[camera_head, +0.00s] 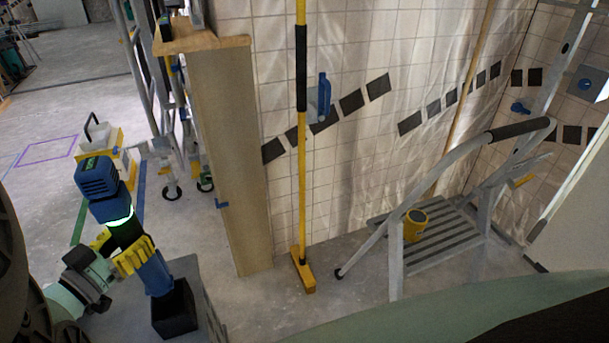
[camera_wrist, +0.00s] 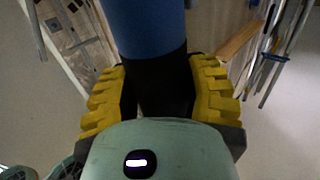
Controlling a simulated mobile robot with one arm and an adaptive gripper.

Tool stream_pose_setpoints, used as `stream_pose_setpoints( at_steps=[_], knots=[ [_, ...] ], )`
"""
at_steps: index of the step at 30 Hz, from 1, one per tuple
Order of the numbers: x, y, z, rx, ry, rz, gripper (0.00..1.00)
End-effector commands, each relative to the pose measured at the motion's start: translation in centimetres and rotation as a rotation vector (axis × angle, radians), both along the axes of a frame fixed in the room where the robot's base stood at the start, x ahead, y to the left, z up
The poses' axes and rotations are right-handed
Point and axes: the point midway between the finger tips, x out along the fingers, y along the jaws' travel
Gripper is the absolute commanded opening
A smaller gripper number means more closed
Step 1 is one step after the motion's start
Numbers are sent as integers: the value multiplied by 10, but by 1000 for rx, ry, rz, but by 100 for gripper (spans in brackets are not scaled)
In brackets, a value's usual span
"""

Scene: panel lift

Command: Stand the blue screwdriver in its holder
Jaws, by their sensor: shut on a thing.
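The blue screwdriver (camera_head: 97,180) is tilted in the head view, with a blue top end, a glowing green ring, a black grip and a blue lower end (camera_head: 155,277). My gripper (camera_head: 122,252) has yellow fingers shut on the black grip. In the wrist view the blue body (camera_wrist: 145,28) and the black grip show between the fingers of my gripper (camera_wrist: 163,95). A black block (camera_head: 175,314), which looks like the holder, stands on a grey box. The screwdriver's lower end meets the block's top; I cannot tell how far inside it is.
The grey box (camera_head: 209,305) is beside a wooden wall end (camera_head: 238,165). A yellow-handled broom (camera_head: 302,180) leans on the tiled wall. A step ladder (camera_head: 435,240) bears a yellow can (camera_head: 414,225). A white caddy (camera_head: 112,160) stands behind the screwdriver. Open floor lies to the left.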

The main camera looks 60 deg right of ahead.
Motion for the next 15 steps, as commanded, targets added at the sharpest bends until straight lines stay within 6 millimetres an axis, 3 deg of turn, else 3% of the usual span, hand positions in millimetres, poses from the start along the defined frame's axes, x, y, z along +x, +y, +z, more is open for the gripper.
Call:
stream_pose_setpoints(
  at_steps=[15],
  knots=[
    [1, 1, -40, -8, -2, 4, 5]
  ],
)
